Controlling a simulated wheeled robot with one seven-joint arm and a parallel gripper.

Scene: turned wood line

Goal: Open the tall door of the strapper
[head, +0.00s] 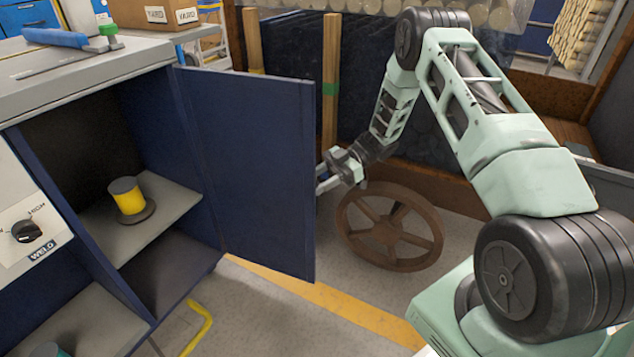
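The strapper (85,68) stands at the left, a dark blue cabinet with a grey top. Its tall door (255,170) is a dark blue panel, hinged at the cabinet's right side and swung wide open. The inside shows shelves, with a yellow and dark spool (128,197) on one of them. My gripper (322,180) is just beyond the door's free right edge, partly hidden by it. I cannot tell whether it touches the door or a handle on the far face, or how its fingers stand.
A dark, wood-edged bin (290,55) stands behind. A yellow line (330,300) crosses the clear floor in front of the door. A yellow bent bar (200,325) is low by the cabinet.

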